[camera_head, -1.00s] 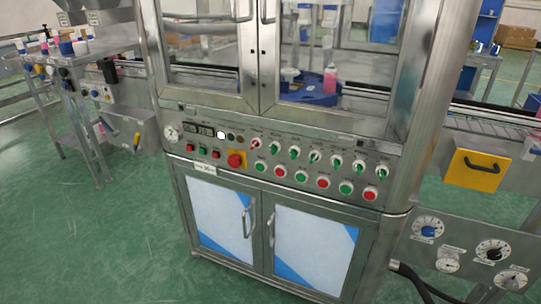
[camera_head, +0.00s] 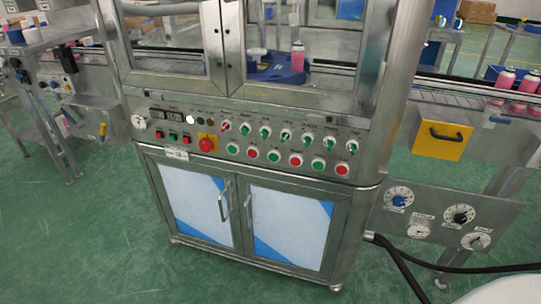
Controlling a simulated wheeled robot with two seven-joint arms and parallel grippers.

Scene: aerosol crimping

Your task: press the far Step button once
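The control panel (camera_head: 135,110) of a steel machine faces me. Its lower row holds alternating round green and red buttons, from a green one (camera_head: 233,149) at the left to a red one (camera_head: 342,170) at the right. Three small buttons sit further left: a red one (camera_head: 160,133), a green one (camera_head: 173,135) and another red one (camera_head: 187,138). The labels are too small to read, so I cannot tell which button is the far Step button. Neither of my grippers is in view.
A red emergency-stop knob (camera_head: 206,145) on yellow and a row of green-handled switches (camera_head: 265,132) share the panel. Cabinet doors (camera_head: 290,230) lie below. A dial plate (camera_head: 440,212) and yellow hatch (camera_head: 441,140) project at right. Green floor (camera_head: 80,245) is open in front.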

